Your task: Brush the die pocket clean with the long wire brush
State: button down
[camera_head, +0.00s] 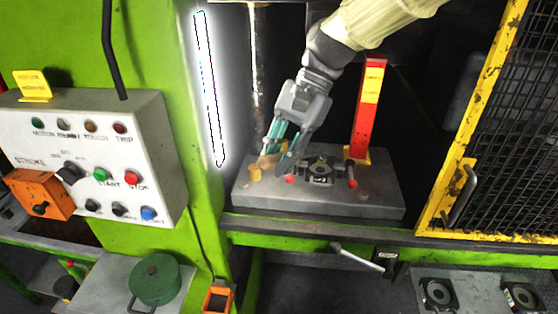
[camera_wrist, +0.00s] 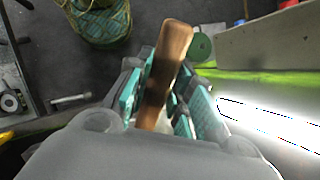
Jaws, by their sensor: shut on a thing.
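My gripper (camera_head: 280,148) is shut on the wire brush. In the wrist view its wooden handle (camera_wrist: 165,75) stands between the teal finger pads; the bristles are hidden there. In the head view a small brown part of the brush (camera_head: 269,160) shows at the fingertips, low over the left side of the press bed. The dark die (camera_head: 319,172) sits on the grey bolster plate (camera_head: 375,206), right of my fingertips. Its pocket is small and partly hidden by the gripper, so I cannot tell whether the brush touches it.
A red and yellow post (camera_head: 368,110) stands behind the die. Red-topped pins flank the die. A bright light strip (camera_head: 209,90) and green press column are at left. A yellow mesh guard (camera_head: 490,120) is at right. A lever (camera_head: 357,257) sticks out below the bed.

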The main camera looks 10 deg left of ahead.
jog(key=shift+r, duration=1.55)
jog(key=s+a+r, duration=0.1)
jog(key=s+a, duration=0.3)
jog(key=s, duration=0.5)
jog(key=s+a+r, duration=0.1)
jog(key=s+a, duration=0.2)
jog(key=s, duration=0.6)
jog(key=shift+s+a, duration=0.25)
jog(key=shift+a, duration=0.15)
